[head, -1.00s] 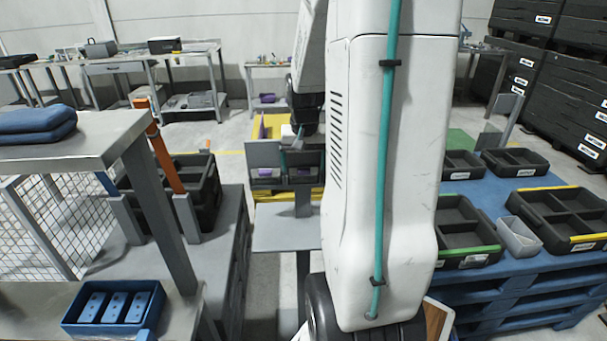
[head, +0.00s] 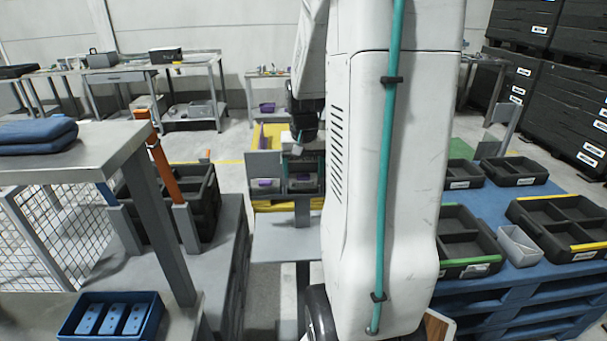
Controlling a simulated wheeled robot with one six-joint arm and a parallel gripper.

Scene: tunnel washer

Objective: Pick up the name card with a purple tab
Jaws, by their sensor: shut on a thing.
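My gripper (head: 303,137) points down above a grey two-part holder (head: 265,165) in the middle of the head view, and my own arm partly covers it. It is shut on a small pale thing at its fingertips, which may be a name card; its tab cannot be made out. Purple pieces (head: 265,184) show low in the holder's left and right parts. A thin upright purple piece (head: 262,136) stands behind the holder, over a yellow surface. I cannot tell which purple piece belongs to a card.
A grey bench with blue folded cloth (head: 38,136) stands at left, with dark crates and an orange-topped post beside it. A blue tray (head: 152,318) sits at lower left. A blue pallet (head: 490,225) with black divided bins is at right. Workbenches line the back wall.

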